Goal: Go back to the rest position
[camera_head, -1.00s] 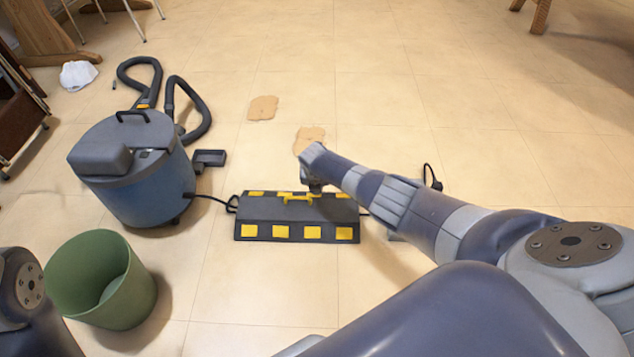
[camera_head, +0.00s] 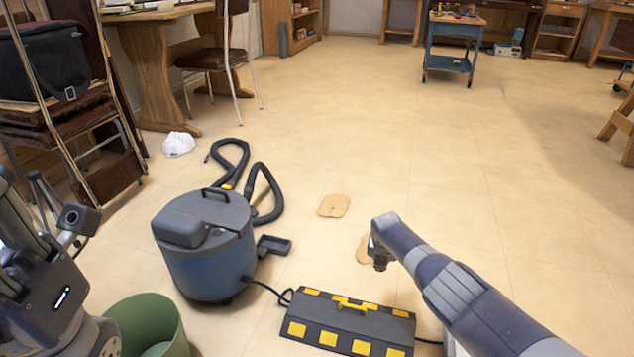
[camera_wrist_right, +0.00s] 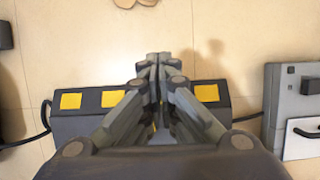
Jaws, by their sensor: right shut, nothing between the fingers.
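My right gripper (camera_head: 380,262) is at the end of the arm that comes in from the lower right. It is above the far right side of a dark grey box with yellow squares and a yellow handle (camera_head: 322,334). In the right wrist view the right gripper (camera_wrist_right: 158,58) has its fingers together with nothing between them, and the box (camera_wrist_right: 75,125) lies beneath it. My left arm shows at the left edge in the head view, with a left gripper (camera_head: 62,212) that is partly visible; its fingers are not clear.
A blue-grey vacuum cleaner (camera_head: 205,265) with a black hose stands left of the box. A green bin (camera_head: 150,318) is at the lower left. Flat tan patches (camera_head: 334,205) lie on the floor. Chairs and a wooden table stand at the upper left. The floor at centre right is clear.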

